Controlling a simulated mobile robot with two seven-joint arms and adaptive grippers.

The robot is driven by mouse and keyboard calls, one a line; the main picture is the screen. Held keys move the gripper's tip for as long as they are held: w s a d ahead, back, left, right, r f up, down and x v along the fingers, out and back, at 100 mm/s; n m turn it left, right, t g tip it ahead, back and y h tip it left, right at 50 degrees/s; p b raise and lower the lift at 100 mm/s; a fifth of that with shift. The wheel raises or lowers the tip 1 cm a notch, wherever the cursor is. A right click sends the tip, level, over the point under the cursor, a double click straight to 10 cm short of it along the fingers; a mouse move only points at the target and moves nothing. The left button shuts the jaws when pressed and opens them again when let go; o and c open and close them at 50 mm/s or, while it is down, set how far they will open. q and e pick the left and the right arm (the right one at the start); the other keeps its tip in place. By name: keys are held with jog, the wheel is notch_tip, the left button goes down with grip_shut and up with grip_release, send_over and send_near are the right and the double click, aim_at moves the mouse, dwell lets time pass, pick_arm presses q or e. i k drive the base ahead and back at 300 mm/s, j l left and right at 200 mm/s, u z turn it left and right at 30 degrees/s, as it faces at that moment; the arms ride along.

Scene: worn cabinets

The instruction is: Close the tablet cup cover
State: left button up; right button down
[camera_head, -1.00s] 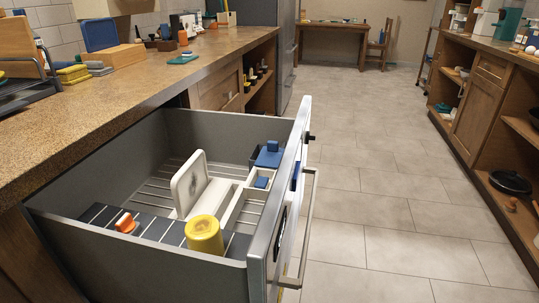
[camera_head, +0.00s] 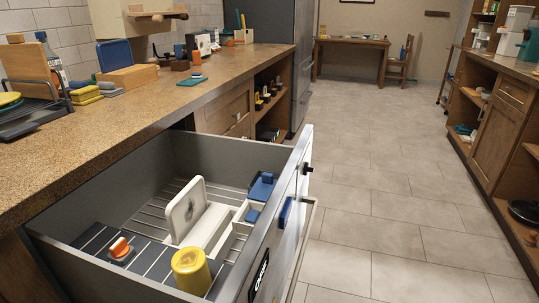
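A white rounded cover (camera_head: 186,212) with a faint round mark stands tilted open inside a pulled-out grey drawer (camera_head: 110,272). It rises from a white compartment unit (camera_head: 218,228) in the drawer. A blue tab (camera_head: 252,216) sits on the unit's right part, and a larger blue piece (camera_head: 262,187) lies behind it. A yellow round cap (camera_head: 191,271) and an orange knob (camera_head: 120,247) are on the dark striped panel in front of the cover. Neither of my grippers is in view.
The drawer front (camera_head: 272,255) has a bar handle on its right. A brown countertop (camera_head: 110,125) with boards, sponges and small items runs along the left. Tiled floor (camera_head: 370,195) is clear to the right, up to wooden cabinets (camera_head: 500,125).

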aim_at(264, 185)
jog(key=i+l+u, duration=0.1)
jog(key=l+u, duration=0.2)
jog(key=l, duration=0.25)
jog(key=l+u, duration=0.35)
jog(key=l, duration=0.15)
jog(key=i+l+u, duration=0.1)
jog(key=l+u, duration=0.2)
jog(key=l, duration=0.25)
jog(key=l+u, duration=0.35)
jog(key=l, duration=0.2)
